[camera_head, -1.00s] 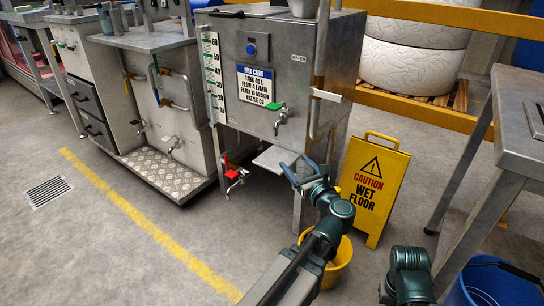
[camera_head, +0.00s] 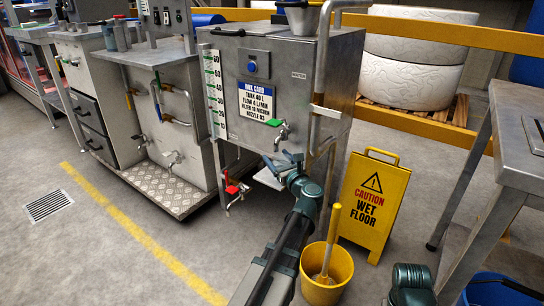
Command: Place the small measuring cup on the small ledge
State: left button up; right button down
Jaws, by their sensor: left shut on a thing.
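My left gripper (camera_head: 283,162) is just below the tap with the green lever (camera_head: 280,130) on the front of the steel tank. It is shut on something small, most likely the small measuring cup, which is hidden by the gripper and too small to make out. The small ledge (camera_head: 267,179), a pale flat plate, is under the tank, just below and left of the gripper, and my arm partly covers it. The gripper appears above the ledge; I cannot tell whether anything touches it. My right gripper is out of view; only part of my right arm shows at bottom right.
The steel tank (camera_head: 240,85) stands behind the gripper. A red-levered tap (camera_head: 233,188) sits low on the left. A yellow bucket (camera_head: 327,279) with a handled tool and a wet-floor sign (camera_head: 369,201) stand to the right. A steel table (camera_head: 515,165) is at far right.

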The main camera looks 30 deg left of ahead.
pick_arm(q)
jog(key=x, duration=0.5)
jog(key=shift+f, duration=0.1)
jog(key=shift+s+d+f+b, duration=0.1)
jog(key=shift+f+b, duration=0.3)
jog(key=shift+b, duration=0.05)
jog(key=shift+s+d+f+b, duration=0.1)
jog(key=shift+f+b, duration=0.25)
jog(key=shift+b, duration=0.05)
jog(key=shift+r, duration=0.1)
jog(key=shift+f, duration=0.2)
jog(key=o, duration=1.1)
jog(key=shift+c, duration=0.2)
jog(key=shift+r, duration=0.15)
